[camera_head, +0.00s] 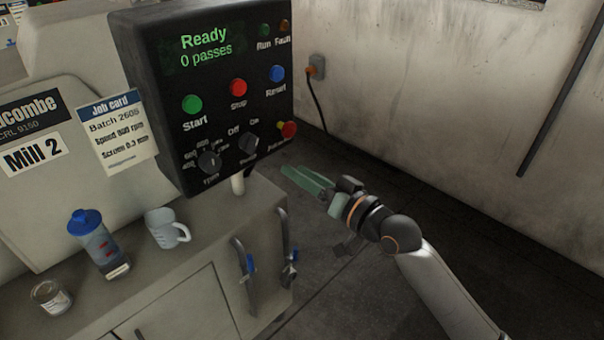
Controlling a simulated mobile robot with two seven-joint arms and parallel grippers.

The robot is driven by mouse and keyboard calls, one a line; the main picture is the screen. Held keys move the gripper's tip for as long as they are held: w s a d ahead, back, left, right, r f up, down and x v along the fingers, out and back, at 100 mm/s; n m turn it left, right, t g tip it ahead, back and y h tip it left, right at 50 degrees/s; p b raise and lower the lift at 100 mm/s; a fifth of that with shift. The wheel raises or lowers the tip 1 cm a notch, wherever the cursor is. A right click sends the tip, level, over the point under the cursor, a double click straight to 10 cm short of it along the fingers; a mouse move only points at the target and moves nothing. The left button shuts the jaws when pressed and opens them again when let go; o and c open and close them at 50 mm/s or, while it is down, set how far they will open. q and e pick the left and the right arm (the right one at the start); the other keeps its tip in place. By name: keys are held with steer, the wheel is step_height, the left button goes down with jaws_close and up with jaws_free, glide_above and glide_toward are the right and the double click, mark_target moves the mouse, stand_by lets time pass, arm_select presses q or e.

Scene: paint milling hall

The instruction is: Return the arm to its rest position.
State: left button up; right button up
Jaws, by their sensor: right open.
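My right arm comes in from the lower right. Its gripper (307,182) has greenish fingers and is open and empty, with nothing between the fingers. It hangs in the air in front of the dark floor, just right of the bench and below the right end of the control box (205,90). I see no contact with the box in this view. The box screen (205,47) reads "Ready" and "0 passes". My left gripper is not in view.
On the bench (180,265) stand a blue-lidded bottle (95,243), a pale mug (163,228) and a small jar (50,297). Two handles with blue parts (245,275) stick out at the bench front. Floor (400,290) right of the bench is clear up to the wall (440,100).

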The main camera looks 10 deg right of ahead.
steer(key=shift+f, duration=0.1)
steer(key=s+d+f+g+h, duration=0.1)
steer(key=s+d+f+h, duration=0.1)
steer(key=s+f, duration=0.35)
steer(key=s+d+f+h, duration=0.1)
steer(key=s+f, duration=0.1)
steer(key=f, duration=0.7)
steer(key=s+d+f+g+h, duration=0.1)
steer(key=s+d+f+h, duration=0.1)
steer(key=s+f, duration=0.35)
arm_select(q)
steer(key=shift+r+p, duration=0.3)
steer(key=shift+p, duration=0.05)
arm_select(e)
steer(key=s+d+f+n+g+h, duration=0.1)
steer(key=s+d+f+g+h, duration=0.2)
steer(key=s+f, duration=1)
steer(key=shift+s+d, duration=0.25)
steer(key=shift+d, duration=0.2)
